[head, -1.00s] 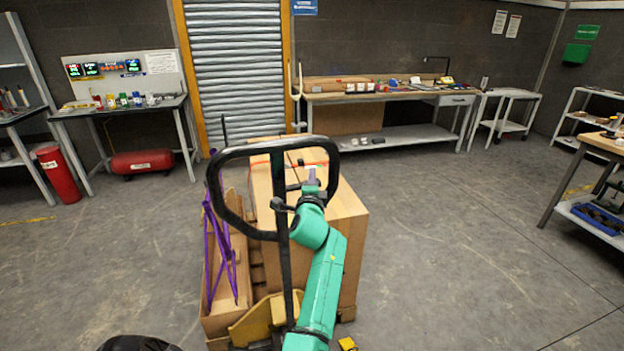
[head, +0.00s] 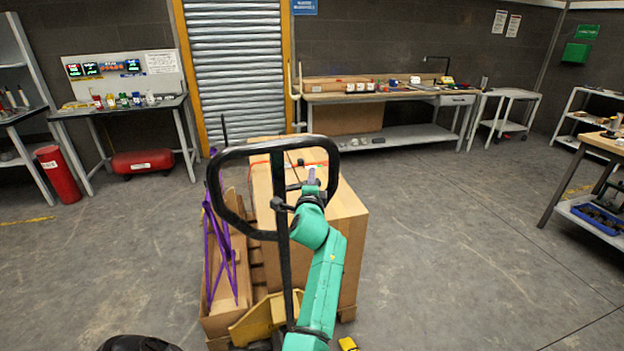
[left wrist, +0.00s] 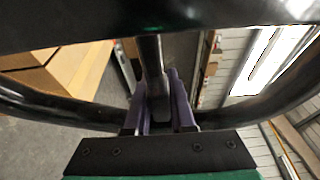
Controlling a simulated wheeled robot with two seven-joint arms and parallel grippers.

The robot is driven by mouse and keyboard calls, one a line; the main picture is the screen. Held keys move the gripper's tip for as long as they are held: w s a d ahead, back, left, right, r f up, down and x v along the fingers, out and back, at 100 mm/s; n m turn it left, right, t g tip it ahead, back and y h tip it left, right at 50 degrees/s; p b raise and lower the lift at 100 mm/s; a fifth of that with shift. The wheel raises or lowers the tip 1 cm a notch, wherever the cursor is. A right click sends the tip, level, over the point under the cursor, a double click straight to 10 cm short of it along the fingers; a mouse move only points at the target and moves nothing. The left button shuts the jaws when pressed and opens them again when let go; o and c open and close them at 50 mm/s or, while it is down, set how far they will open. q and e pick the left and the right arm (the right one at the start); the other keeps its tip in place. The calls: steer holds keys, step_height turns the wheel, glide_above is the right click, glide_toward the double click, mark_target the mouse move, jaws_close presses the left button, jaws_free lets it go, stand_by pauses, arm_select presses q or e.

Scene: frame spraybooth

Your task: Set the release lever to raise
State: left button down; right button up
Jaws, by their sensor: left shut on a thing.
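The pallet truck's black loop handle (head: 228,212) stands upright in front of me on its dark shaft (head: 287,265). My left gripper (head: 311,176) reaches inside the right part of the loop. In the left wrist view, its two purple fingers (left wrist: 163,103) are closed around the dark release lever (left wrist: 151,58), which lies between them. The loop's black bar (left wrist: 240,22) crosses the top of that view. In the head view the lever is mostly hidden by my gripper, so I cannot tell its setting. My right gripper is not in view.
Large cardboard boxes (head: 345,215) stand on the pallet behind the handle. Purple straps (head: 222,250) hang on the left. The yellow truck body (head: 252,322) is below. A workbench (head: 400,97) lines the back wall. The floor (head: 450,260) to the right is clear.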

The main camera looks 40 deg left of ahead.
arm_select(q)
steer(key=shift+r, duration=0.25)
steer(key=f+m+p, duration=0.1)
steer(key=p, duration=0.1)
steer(key=f+m+g+p, duration=0.1)
steer(key=m, duration=0.1)
steer(key=shift+s+a+f+h+p, duration=0.15)
steer(key=shift+s+f+h+p, duration=0.05)
steer(key=shift+f+h+p, duration=0.15)
steer(key=c, duration=1)
jaws_free()
steer(key=shift+o, duration=1.2)
steer(key=shift+f, duration=0.1)
steer(key=shift+w+a+f, duration=0.1)
steer(key=shift+f, duration=0.05)
